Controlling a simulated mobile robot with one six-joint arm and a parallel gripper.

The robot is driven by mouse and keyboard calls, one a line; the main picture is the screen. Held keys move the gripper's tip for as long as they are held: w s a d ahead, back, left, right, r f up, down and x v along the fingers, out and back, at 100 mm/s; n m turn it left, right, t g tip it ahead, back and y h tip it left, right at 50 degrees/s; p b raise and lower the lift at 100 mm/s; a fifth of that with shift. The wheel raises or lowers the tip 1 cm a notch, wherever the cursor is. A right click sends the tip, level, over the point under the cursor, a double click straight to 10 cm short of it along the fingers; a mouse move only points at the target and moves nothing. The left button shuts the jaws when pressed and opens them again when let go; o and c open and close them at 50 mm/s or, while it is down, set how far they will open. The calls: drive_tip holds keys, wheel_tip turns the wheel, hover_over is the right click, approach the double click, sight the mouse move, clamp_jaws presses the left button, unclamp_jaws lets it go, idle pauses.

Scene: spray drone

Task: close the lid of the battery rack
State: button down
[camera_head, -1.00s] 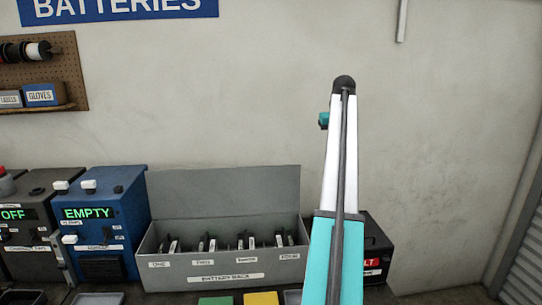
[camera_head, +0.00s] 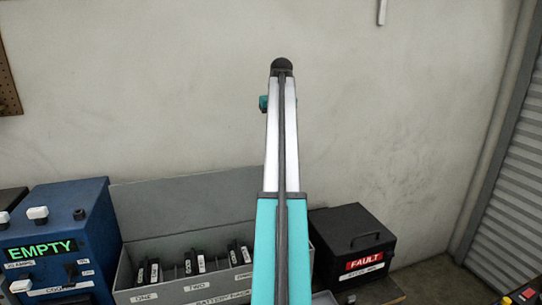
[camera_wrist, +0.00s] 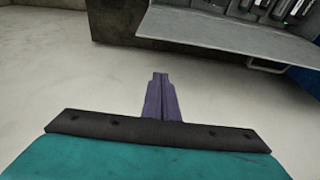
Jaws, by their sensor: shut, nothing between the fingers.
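The grey battery rack (camera_head: 125,272) stands against the wall, with several black batteries in labelled slots. Its lid (camera_head: 185,204) is open, standing up along the back. My arm crosses in front of the right part of rack and lid and hides it. In the wrist view, the lid (camera_wrist: 225,38) is a grey panel at the upper right, with batteries beyond it. My gripper (camera_wrist: 160,77) is shut and empty, its purple fingers pointing up the picture. It appears apart from the lid, with pale wall behind it. The head view does not clearly show the fingers.
A blue case (camera_head: 60,238) reading EMPTY stands left of the rack. A black FAULT box (camera_head: 352,243) with a handle stands to its right. A ribbed grey shutter (camera_head: 508,195) is at the far right.

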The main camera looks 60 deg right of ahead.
drive_tip(key=shift+f, duration=0.1)
idle(0.3)
drive_tip(key=b+x, duration=0.4)
drive_tip(key=x, duration=0.6)
drive_tip(key=s+a+p, duration=0.2)
drive_tip(key=s, duration=0.1)
drive_tip(key=shift+s+a+r, duration=0.1)
drive_tip(key=shift+a+r, duration=0.2)
drive_tip(key=shift+r, duration=0.05)
drive_tip(key=shift+a, duration=0.2)
idle(0.3)
